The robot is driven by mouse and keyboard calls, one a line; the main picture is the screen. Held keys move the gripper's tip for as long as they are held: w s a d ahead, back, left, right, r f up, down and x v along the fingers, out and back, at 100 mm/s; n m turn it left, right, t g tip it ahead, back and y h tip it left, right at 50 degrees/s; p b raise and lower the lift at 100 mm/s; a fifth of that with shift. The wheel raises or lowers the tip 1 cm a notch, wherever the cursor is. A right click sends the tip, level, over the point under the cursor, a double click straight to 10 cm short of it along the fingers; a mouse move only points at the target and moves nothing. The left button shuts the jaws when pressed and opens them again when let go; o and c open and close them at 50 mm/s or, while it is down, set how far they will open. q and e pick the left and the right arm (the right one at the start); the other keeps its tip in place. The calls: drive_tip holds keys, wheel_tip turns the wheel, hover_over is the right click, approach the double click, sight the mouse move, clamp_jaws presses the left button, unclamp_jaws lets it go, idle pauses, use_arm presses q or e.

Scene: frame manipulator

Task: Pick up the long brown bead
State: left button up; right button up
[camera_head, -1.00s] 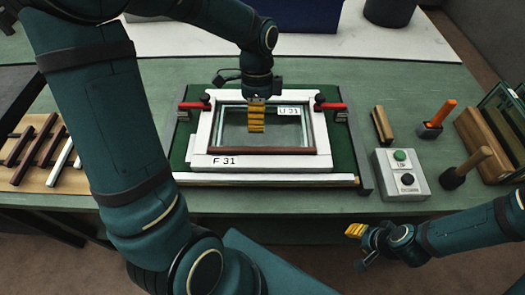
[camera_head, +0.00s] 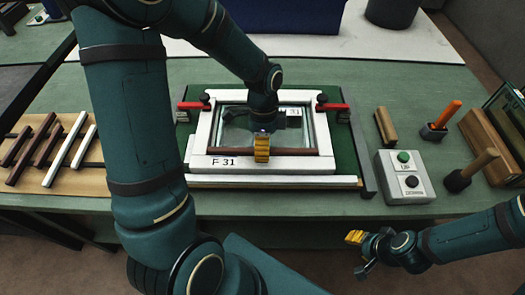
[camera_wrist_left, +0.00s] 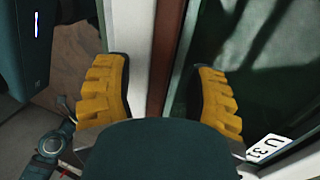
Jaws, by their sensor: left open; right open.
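A long brown bead (camera_head: 292,152) lies along the front inner edge of the white frame (camera_head: 205,135) marked F 31. My left gripper (camera_head: 262,148) is above the front part of the frame, over this bead, and hides part of it. In the left wrist view the brown bead (camera_wrist_left: 165,50) runs between the two open yellow fingers of the left gripper (camera_wrist_left: 160,95), with nothing held. I cannot tell the remaining height above it. My right gripper (camera_head: 355,237) is open and empty in front of the table edge at the right.
A glass pane with a U 31 label (camera_wrist_left: 268,148) lies inside the frame. Red clamps (camera_head: 333,106) stand at its sides. A button box (camera_head: 403,178) and tools are at the right. A wooden board (camera_head: 85,182) with brown and white sticks is at the left.

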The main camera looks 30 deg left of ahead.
use_arm(q)
clamp_jaws()
